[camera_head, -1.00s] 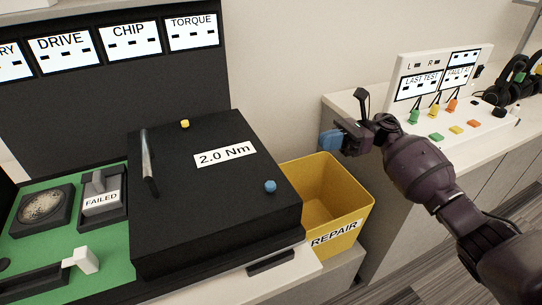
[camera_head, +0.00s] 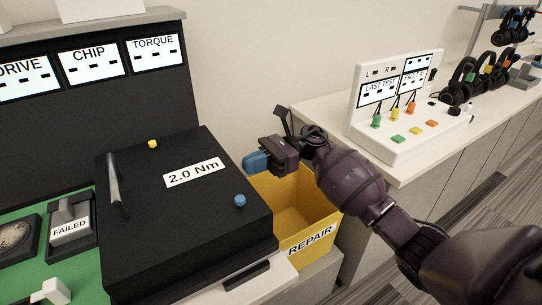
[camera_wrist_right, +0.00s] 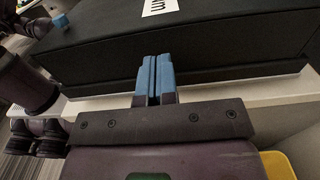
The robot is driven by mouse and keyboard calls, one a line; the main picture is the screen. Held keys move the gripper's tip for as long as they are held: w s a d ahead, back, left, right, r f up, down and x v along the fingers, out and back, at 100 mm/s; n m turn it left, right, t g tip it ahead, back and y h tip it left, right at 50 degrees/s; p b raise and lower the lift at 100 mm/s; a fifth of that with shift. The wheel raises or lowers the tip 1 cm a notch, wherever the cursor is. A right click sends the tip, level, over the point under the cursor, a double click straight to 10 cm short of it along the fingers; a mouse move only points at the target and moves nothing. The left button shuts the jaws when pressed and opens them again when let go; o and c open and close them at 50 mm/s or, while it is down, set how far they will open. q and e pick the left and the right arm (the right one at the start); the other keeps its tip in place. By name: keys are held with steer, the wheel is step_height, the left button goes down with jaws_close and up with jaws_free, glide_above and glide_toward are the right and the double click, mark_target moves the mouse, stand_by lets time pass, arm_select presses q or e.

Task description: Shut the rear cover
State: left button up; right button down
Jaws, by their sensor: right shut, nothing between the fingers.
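I cannot tell for certain which part is the rear cover. A large black box (camera_head: 215,215) labelled 2.0 Nm stands at the left of the head view, with a grey bar handle (camera_head: 116,185), a yellow knob and a blue knob on its flat top. My right gripper (camera_head: 256,162) is shut and empty, its blue fingertips beyond the box's right edge, above the back of the yellow bin. In the right wrist view the shut blue fingers (camera_wrist_right: 155,78) point towards the black box's side (camera_wrist_right: 210,62); contact cannot be told. My left gripper is not in view.
The yellow REPAIR bin (camera_head: 318,230) stands right of the box, below my right arm. A white tester (camera_head: 405,125) with coloured plugs and several headsets (camera_head: 480,75) are on the counter behind. A FAILED tray (camera_head: 70,228) lies left of the box.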

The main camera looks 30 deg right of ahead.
mark_target(226, 174)
steer(key=shift+a, duration=1.05)
steer(key=shift+a, duration=0.1)
steer(key=a, duration=0.3)
steer(key=shift+s+a, duration=0.1)
steer(key=shift+a, duration=0.6)
steer(key=shift+d, duration=0.15)
